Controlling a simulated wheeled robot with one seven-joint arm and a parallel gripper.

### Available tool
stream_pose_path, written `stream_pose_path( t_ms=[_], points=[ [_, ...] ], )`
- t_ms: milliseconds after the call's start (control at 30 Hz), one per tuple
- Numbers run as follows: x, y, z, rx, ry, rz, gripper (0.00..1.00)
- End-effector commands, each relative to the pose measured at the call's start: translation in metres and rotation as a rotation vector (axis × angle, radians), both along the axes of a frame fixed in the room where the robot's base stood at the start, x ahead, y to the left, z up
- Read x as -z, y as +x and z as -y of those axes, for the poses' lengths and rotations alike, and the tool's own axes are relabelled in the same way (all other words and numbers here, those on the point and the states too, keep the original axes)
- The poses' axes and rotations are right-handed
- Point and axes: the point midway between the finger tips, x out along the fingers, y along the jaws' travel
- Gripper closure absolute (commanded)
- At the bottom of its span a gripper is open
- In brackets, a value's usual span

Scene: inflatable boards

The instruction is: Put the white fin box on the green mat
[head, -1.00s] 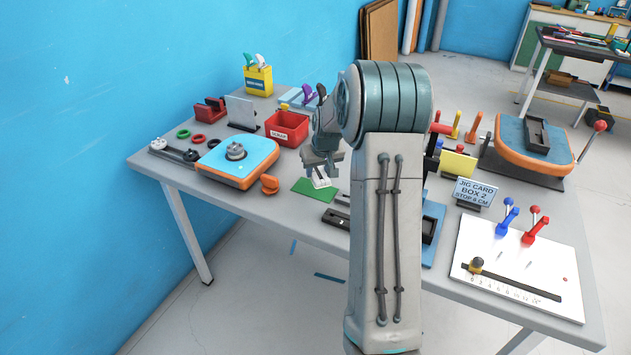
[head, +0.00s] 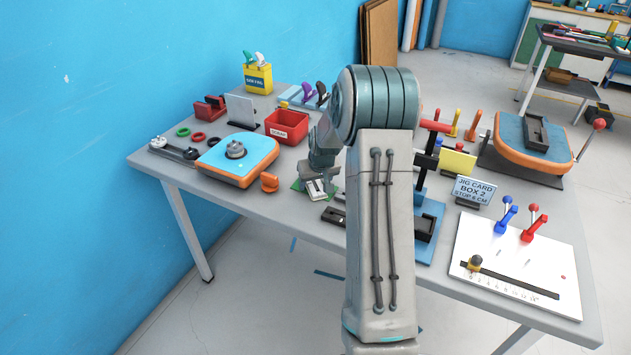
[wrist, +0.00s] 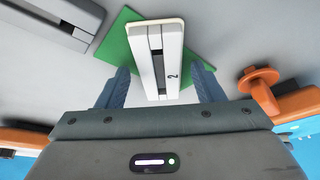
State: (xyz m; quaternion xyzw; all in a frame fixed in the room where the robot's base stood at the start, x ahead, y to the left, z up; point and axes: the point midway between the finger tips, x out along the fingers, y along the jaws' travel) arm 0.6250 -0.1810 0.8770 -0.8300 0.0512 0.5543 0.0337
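My gripper (wrist: 163,82) is open, one finger on each side of the box with gaps showing. In the head view my gripper (head: 320,184) is low over the mat (head: 298,186) and hides most of it; the white box (head: 316,190) shows beneath.
An orange knob-shaped piece (wrist: 260,82) stands right of the mat in the wrist view. A dark slotted box (wrist: 58,18) lies at upper left. The red bin (head: 287,128) stands behind my gripper, and the blue-topped orange board (head: 238,158) lies left of it.

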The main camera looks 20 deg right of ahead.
Motion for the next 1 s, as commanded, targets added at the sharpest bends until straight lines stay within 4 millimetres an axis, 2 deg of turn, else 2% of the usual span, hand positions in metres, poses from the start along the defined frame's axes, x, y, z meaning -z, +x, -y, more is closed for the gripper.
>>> stream_pose_path(
  t_ms=[367,800,1000],
  points=[
    [-0.009,-0.002,0.0,0.0,0.0,0.001,0.39],
    [-0.083,-0.033,-0.003,0.002,-0.002,0.004,0.39],
    [-0.107,-0.042,-0.005,0.0,0.0,0.002,0.39]
  ],
)
